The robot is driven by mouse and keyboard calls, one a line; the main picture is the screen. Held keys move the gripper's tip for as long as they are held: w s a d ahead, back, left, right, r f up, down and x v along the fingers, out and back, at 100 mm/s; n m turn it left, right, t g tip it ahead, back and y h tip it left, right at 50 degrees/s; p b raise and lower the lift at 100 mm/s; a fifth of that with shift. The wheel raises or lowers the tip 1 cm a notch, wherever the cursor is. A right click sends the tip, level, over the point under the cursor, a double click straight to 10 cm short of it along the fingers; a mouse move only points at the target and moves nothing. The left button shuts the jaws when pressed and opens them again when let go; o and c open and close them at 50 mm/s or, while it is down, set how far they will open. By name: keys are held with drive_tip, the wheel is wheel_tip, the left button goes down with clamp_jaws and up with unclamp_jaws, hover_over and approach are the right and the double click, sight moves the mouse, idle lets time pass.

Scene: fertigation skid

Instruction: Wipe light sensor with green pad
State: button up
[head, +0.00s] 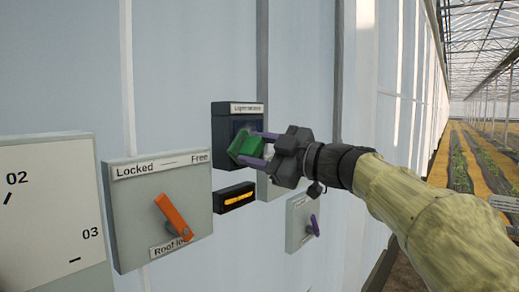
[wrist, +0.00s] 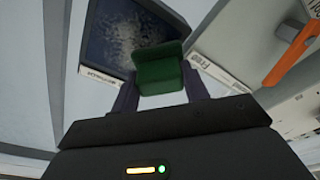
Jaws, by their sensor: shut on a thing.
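The light sensor (head: 222,128) is a dark, square-framed box on the pale wall, with a label along its top edge. In the wrist view its dark face (wrist: 125,32) shows pale, dusty speckles. My gripper (head: 258,149) is shut on the green pad (head: 243,146) and holds it in front of the sensor's lower right part. In the wrist view the green pad (wrist: 160,68) sits between the two fingers and overlaps the sensor's edge. I cannot tell whether the pad touches the face. The pad and gripper hide part of the sensor.
A grey box (head: 130,215) with an orange lever (head: 172,216), marked Locked and Free, is at lower left. A small black box with an amber display (head: 235,198) is below the sensor. A grey box with a purple lever (head: 302,232) is at lower right. A dial panel (head: 45,225) is far left.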

drive_tip(key=shift+w+a, duration=0.25)
drive_tip(key=shift+a, duration=0.15)
drive_tip(key=shift+w+d+r+p, duration=0.15)
drive_tip(key=shift+w+d+p, duration=1.05)
drive_tip(key=shift+w, duration=0.1)
drive_tip(key=shift+w+d, duration=0.2)
drive_tip(key=shift+w, duration=0.1)
drive_tip(key=w+d+p, duration=0.2)
drive_tip(key=w+p, duration=0.1)
drive_tip(key=shift+w+d, duration=0.15)
drive_tip(key=shift+w, duration=0.1)
drive_tip(key=shift+s, duration=0.3)
